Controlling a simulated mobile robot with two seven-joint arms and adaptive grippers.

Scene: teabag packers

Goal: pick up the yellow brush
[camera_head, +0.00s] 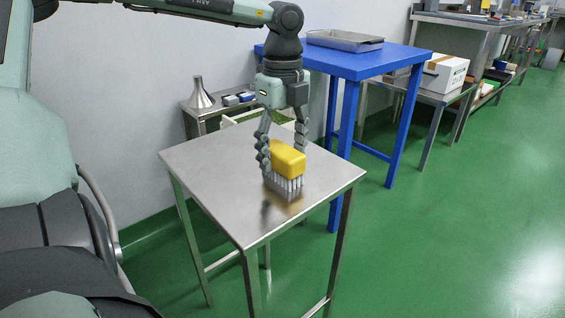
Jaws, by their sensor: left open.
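The yellow brush (288,158) stands on the small steel table (215,184), with its yellow body up and its pale bristles down. My left gripper (283,152) reaches down from above, with one finger on each side of the brush. The left finger is very close to the brush's left end and overlaps it in the picture. The right finger is just behind the brush's right part. I cannot tell if either finger touches it. The jaws are open. My right gripper does not show.
A blue table (351,64) with a metal tray (345,41) stands behind. A low shelf with a metal funnel (200,92) is against the wall. A white box (445,73) sits on a bench further right. The steel tabletop is otherwise clear, and the green floor (440,210) is open at right.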

